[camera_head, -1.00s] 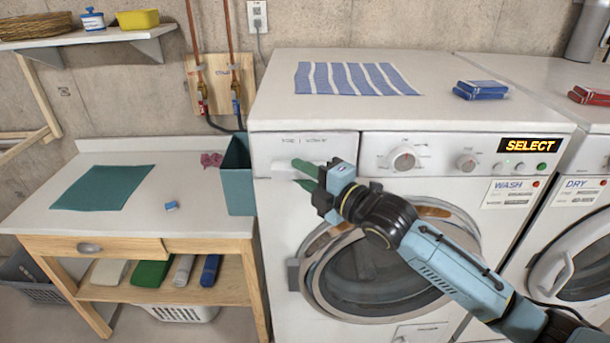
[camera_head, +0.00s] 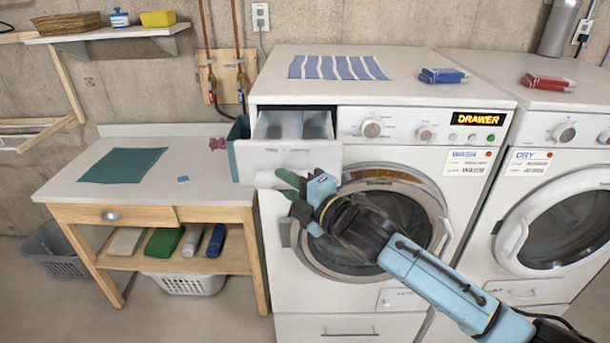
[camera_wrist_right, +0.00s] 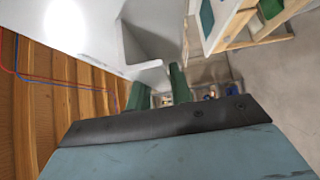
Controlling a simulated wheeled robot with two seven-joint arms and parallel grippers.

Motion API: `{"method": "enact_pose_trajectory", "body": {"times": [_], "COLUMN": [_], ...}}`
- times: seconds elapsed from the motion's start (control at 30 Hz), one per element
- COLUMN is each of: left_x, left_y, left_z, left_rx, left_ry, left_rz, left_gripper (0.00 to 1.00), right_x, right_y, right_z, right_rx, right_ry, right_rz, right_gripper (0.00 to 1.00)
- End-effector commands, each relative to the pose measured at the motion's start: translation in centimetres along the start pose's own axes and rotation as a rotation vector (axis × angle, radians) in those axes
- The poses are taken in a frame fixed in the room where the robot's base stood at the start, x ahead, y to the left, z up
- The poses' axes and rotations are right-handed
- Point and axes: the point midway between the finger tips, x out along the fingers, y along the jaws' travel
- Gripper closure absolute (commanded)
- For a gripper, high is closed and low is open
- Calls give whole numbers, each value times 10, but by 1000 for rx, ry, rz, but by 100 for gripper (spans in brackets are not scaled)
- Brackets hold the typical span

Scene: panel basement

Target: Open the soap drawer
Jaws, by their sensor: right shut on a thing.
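The soap drawer (camera_head: 292,160) at the top left of the washer is pulled out, and its grey compartments show from above. The washer (camera_head: 318,265) display reads DRAWER. My right gripper (camera_head: 278,181) is at the drawer front, shut on its white handle (camera_head: 265,179). In the right wrist view, the green fingers (camera_wrist_right: 158,92) are beside the white drawer (camera_wrist_right: 150,45); the handle between them is mostly hidden there. My left gripper is not in view.
A striped cloth (camera_head: 338,67) and blue boxes (camera_head: 443,75) lie on the washer top. A teal bin (camera_head: 237,135) stands close left of the drawer. A wooden table (camera_head: 180,205) is to the left, and a dryer (camera_head: 560,215) stands to the right.

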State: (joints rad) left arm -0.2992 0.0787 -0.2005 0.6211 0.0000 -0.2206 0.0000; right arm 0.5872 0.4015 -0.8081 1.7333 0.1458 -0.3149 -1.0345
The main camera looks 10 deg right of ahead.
Motion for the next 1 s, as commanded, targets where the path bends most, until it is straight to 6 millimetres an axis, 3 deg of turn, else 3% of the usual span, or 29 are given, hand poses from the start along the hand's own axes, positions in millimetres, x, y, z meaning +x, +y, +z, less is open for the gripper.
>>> {"method": "enact_pose_trajectory", "body": {"times": [0.17,0.43,0.47,0.57,0.87,1.0], "left_x": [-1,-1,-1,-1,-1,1], "left_y": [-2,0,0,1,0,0], "left_z": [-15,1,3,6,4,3], "left_rx": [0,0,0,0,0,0], "left_ry": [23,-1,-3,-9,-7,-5], "left_rz": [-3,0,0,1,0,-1], "left_gripper": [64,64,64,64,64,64], "right_x": [-1,-2,-2,-1,-2,-11], "right_y": [-8,-9,-9,-8,-4,-4], "right_z": [-7,-6,-6,-6,-6,-6], "right_rx": [5,5,5,4,2,1], "right_ry": [5,4,4,4,6,6], "right_rz": [-18,-19,-19,-17,-8,-7], "right_gripper": [100,100,75,61,60,60]}}
